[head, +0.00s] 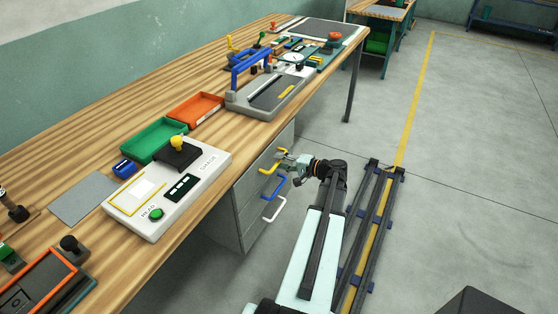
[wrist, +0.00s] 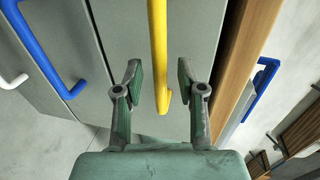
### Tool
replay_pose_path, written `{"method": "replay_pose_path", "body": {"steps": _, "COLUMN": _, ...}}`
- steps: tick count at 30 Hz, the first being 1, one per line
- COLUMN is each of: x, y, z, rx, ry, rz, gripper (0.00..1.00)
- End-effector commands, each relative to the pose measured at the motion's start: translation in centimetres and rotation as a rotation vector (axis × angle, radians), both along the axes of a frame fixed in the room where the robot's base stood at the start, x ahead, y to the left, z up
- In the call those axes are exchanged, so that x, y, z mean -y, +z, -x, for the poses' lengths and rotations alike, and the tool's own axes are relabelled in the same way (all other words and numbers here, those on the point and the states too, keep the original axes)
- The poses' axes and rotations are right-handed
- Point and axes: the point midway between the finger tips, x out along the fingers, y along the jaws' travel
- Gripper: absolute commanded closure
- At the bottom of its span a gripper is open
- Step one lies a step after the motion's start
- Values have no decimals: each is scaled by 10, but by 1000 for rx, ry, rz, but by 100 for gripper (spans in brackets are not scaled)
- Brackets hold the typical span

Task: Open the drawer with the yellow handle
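The yellow handle (head: 268,167) is the top one of three on the grey drawer cabinet under the bench. It also shows in the wrist view (wrist: 158,45), running down the picture's middle on a grey drawer front (wrist: 205,30). The drawer front looks flush with the cabinet. My gripper (head: 285,158) is at the handle. In the wrist view my gripper (wrist: 159,80) is open, with one finger on each side of the handle and a gap to both. I cannot tell how deep the fingers reach around it.
A blue handle (head: 275,188) and a white handle (head: 273,211) sit below on the same cabinet. The wooden bench top (head: 75,150) overhangs the drawers and carries trays and devices. The wooden edge (wrist: 245,60) is close to the right finger.

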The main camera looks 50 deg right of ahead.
Motion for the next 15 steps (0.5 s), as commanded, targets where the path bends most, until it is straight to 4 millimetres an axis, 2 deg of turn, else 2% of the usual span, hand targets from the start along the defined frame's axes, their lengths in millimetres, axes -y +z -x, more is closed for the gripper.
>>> {"method": "replay_pose_path", "body": {"steps": 4, "x": -2, "y": -2, "z": -11, "rx": 1, "ry": 2, "rz": -1, "gripper": 61}}
{"method": "replay_pose_path", "body": {"steps": 14, "x": -2, "y": -3, "z": -14, "rx": 1, "ry": 0, "rz": 0, "gripper": 61}}
{"method": "replay_pose_path", "body": {"steps": 15, "x": -2, "y": -3, "z": -14, "rx": 0, "ry": 0, "rz": 0, "gripper": 68}}
